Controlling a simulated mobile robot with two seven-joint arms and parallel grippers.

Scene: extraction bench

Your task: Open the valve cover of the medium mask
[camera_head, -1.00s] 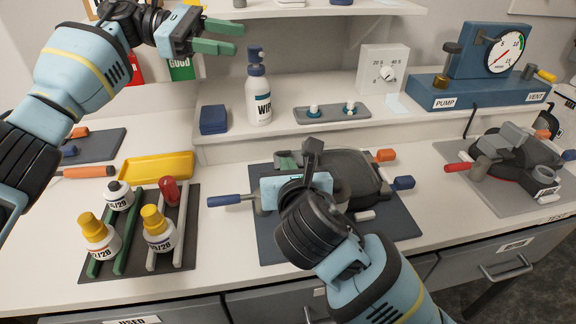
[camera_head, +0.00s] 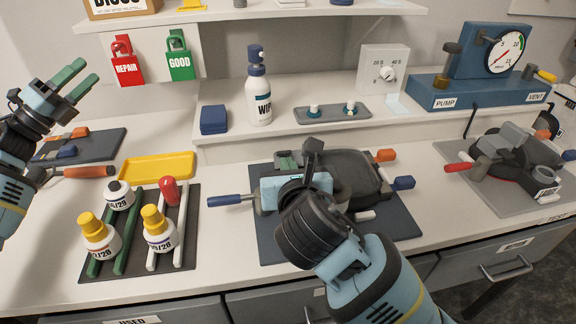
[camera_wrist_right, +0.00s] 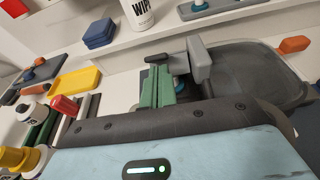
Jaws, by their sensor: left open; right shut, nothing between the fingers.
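A dark grey mask (camera_head: 355,178) lies on the dark blue mat (camera_head: 400,222) at the centre of the bench; it also shows in the right wrist view (camera_wrist_right: 245,75). No size label on it is readable. My right gripper (camera_head: 288,160) is over the left part of this mask, shut and empty. Its green fingers show together in the right wrist view (camera_wrist_right: 158,88), close beside an upright grey flap-like part (camera_wrist_right: 196,60). I cannot tell whether they touch it. My left gripper (camera_head: 76,82) is open and empty, in the air at the far left, away from the mask.
A second mask (camera_head: 515,160) lies on a grey mat at right, near the blue pump gauge (camera_head: 485,75). A bottle rack (camera_head: 185,245), a yellow tray (camera_head: 157,168) and a blue-handled tool (camera_head: 230,200) are left of the mask. A wipe bottle (camera_head: 259,95) stands on the shelf.

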